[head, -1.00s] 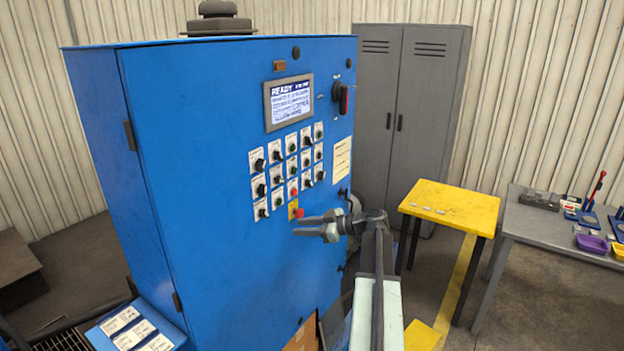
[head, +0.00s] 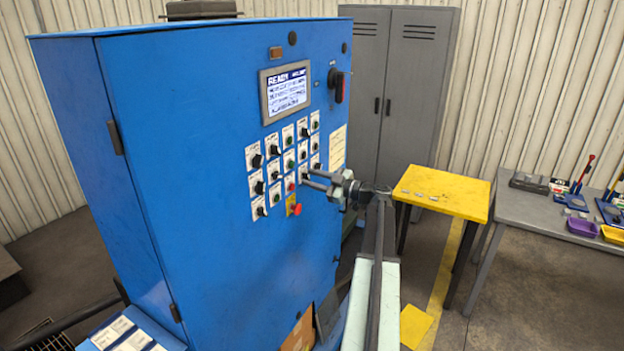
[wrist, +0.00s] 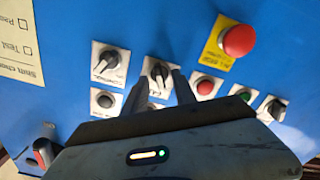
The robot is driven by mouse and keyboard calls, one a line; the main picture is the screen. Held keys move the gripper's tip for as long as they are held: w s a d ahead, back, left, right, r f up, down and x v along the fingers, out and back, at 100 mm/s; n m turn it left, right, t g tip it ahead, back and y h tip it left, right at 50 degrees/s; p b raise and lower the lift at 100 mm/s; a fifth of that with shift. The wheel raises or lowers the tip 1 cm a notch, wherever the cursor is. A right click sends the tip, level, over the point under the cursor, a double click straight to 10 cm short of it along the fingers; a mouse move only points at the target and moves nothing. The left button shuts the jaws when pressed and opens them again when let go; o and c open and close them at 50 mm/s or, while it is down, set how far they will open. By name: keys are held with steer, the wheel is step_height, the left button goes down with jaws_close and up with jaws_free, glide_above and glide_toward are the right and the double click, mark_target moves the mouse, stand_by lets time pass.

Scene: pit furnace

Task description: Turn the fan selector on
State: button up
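The blue control cabinet (head: 230,240) carries a grid of small switches and buttons on white plates; their labels are too small to read, so I cannot tell which is the fan selector. My gripper (head: 307,179) is at the right part of this grid, its two fingers apart and pointing at the panel. In the wrist view the fingers (wrist: 170,85) reach towards a black selector knob (wrist: 159,72), which shows just beyond the tips. I cannot tell whether they touch it. Another black selector (wrist: 109,61) sits to its left.
A red mushroom button (wrist: 238,40) on a yellow plate is close by; it also shows in the head view (head: 296,209). A lit screen (head: 286,91) and a rotary main switch (head: 339,85) are above. A yellow table (head: 443,190) and grey lockers (head: 400,80) stand right.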

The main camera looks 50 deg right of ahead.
steer(key=shift+w+a, duration=0.1)
steer(key=shift+w, duration=0.25)
